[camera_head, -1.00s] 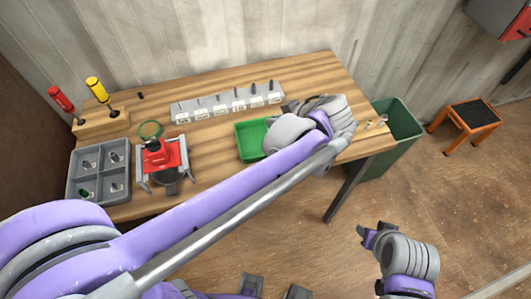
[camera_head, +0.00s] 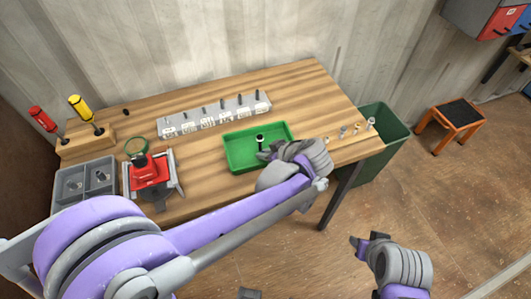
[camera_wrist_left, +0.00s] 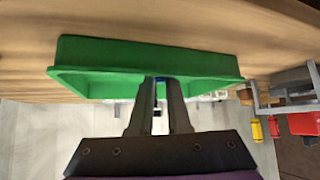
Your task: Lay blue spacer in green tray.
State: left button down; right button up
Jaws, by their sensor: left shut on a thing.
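The green tray (camera_head: 238,163) lies on the wooden bench, right of the middle, open side up. My left gripper (camera_head: 264,146) reaches over it from the tray's near right side. The left wrist view shows the same tray (camera_wrist_left: 150,57) just beyond my fingers (camera_wrist_left: 160,82). They are shut on a small blue thing, the blue spacer (camera_wrist_left: 160,78), of which only a sliver shows between the tips. I cannot tell whether it touches the tray floor. My right gripper (camera_head: 362,242) hangs low over the floor, off the bench; its opening is unclear.
A grey labelled peg strip (camera_head: 214,118) lies behind the tray. A red fixture (camera_head: 152,170), a grey sectioned bin (camera_head: 83,183) and a wooden block with screwdrivers (camera_head: 88,138) stand left. Several small parts (camera_head: 356,129) stand at the right edge, beside a dark green bin (camera_head: 385,150).

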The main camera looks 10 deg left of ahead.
pick_arm(q)
jog(key=c, duration=1.3)
grip_release()
jog(key=shift+f, duration=0.2)
jog(key=shift+o, duration=0.7)
jog(key=shift+r, duration=0.1)
jog(key=shift+r, duration=0.25)
jog(key=v, duration=1.2)
jog(key=shift+p, duration=0.3)
jog(key=shift+f, duration=0.15)
